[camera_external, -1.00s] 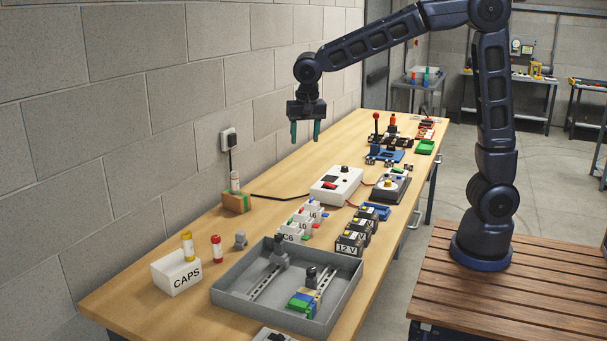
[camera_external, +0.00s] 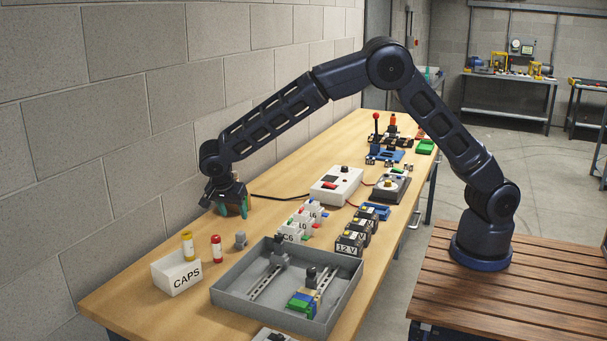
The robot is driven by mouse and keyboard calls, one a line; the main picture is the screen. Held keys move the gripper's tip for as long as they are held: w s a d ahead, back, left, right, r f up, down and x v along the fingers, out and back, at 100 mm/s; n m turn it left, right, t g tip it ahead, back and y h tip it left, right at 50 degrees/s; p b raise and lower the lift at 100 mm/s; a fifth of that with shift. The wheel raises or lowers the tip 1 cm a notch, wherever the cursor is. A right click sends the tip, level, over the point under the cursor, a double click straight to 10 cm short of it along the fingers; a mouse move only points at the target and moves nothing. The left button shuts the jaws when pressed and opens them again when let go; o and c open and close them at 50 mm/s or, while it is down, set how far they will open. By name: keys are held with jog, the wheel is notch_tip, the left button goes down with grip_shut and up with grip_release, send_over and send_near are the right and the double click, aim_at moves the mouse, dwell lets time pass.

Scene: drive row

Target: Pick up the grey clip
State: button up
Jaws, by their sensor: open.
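A small grey piece that looks like the grey clip (camera_external: 240,241) stands on the wooden bench, right of the red-capped tube and behind the grey tray. My gripper (camera_external: 234,208) is open above the bench near the wall, just behind the grey clip and apart from it. Its teal fingers point down, with nothing clearly held between them. The wooden block seen there earlier is mostly hidden behind my gripper.
The grey tray (camera_external: 225,294) holds rails and small parts in front. A white CAPS box (camera_external: 176,273) with a yellow-capped tube (camera_external: 188,246) and a red-capped tube (camera_external: 216,248) stand to the left. White labelled blocks (camera_external: 300,223) and black 12 V blocks (camera_external: 349,244) stand to the right.

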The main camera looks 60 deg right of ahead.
aim_at(239, 233)
jog(key=x, duration=0.4)
jog(key=a+x, duration=0.1)
jog(key=x, duration=0.1)
jog(key=shift+w+d+f, duration=0.1)
jog(key=shift+d+f, duration=0.05)
jog(key=shift+f, duration=0.15)
jog(key=shift+x, duration=2.6)
jog(key=shift+c, duration=0.4)
jog(key=c, duration=1)
